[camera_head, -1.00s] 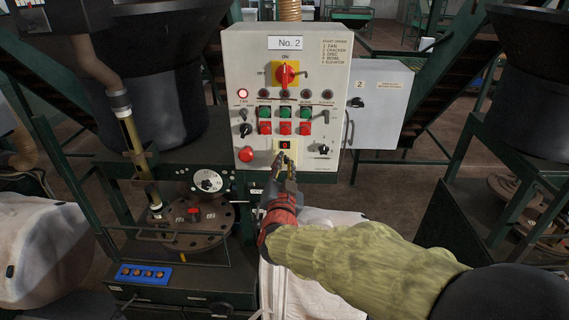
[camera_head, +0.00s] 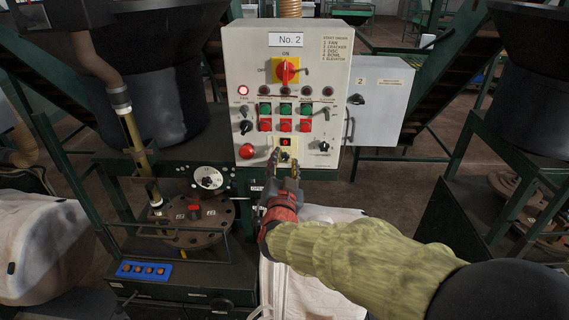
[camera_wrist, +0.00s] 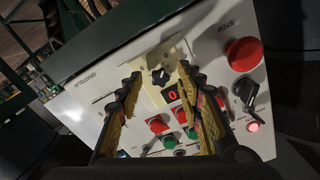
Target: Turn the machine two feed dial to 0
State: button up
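The No. 2 control panel (camera_head: 252,60) stands upright in front of me. Low on its face is the feed dial (camera_head: 285,156), a small black knob below a display (camera_head: 285,142) that reads a red 0. In the wrist view the black knob (camera_wrist: 160,76) sits on a cream plate beside the display (camera_wrist: 172,95), also showing 0. My gripper (camera_head: 285,158) is open, with one finger on each side of the dial in the head view. In the wrist view the gripper (camera_wrist: 160,92) has a wide gap, and the knob shows beyond the fingertips, apparently untouched.
A red stop button (camera_head: 247,151) and a black selector (camera_head: 246,127) are left of the dial; another black knob (camera_head: 323,146) is right. Green and red push buttons (camera_head: 284,116) lie above. A white round dial (camera_head: 208,178) is on the machine at left.

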jog(key=shift+s, duration=0.1)
jog(key=s, duration=1.2)
jog(key=shift+a, duration=0.2)
jog(key=shift+w+a+f, duration=0.1)
